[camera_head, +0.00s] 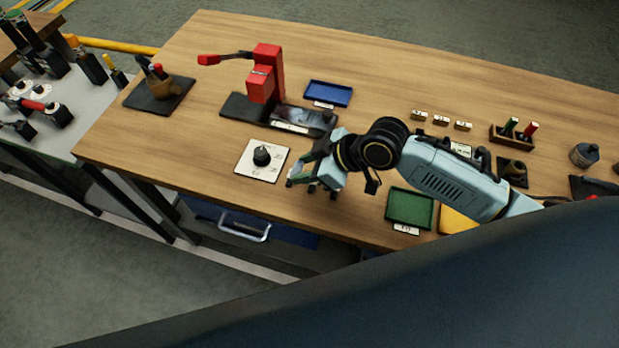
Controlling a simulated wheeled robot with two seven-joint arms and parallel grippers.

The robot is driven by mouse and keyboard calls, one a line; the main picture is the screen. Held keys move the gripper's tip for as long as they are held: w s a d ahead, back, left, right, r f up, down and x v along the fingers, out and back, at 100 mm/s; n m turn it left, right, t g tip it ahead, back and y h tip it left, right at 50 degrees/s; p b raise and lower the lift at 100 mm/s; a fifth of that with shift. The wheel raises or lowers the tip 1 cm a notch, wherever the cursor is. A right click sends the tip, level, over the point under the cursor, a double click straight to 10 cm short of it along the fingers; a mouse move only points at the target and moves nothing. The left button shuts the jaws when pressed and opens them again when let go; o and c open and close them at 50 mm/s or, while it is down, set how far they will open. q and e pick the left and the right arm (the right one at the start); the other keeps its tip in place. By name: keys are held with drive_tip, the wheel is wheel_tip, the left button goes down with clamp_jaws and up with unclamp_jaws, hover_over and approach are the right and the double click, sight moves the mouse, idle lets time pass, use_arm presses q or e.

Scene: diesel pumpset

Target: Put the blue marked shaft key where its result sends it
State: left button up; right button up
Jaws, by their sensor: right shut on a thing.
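My right gripper (316,180) points left over the front middle of the table. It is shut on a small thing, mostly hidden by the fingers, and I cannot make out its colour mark. It is to the right of a white plate (250,168) with a black knob-like part (262,155). A green tray (409,209) with a label lies to the right of the gripper, below my forearm. A yellow tray (455,222) beside it is partly covered by my arm. A blue tray (328,94) lies behind the gripper. No blue marked shaft key can be made out. My left gripper is not in view.
A red press (266,75) on a dark base stands behind the white plate. Several small pale blocks (440,119) lie at the back right, near a wooden rack (512,136) with green and red handles. The table's front edge is close.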

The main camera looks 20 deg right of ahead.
drive_tip(key=shift+f+b, duration=0.3)
drive_tip(key=shift+f, duration=2.8)
drive_tip(key=shift+f, duration=0.1)
drive_tip(key=o, duration=1.1)
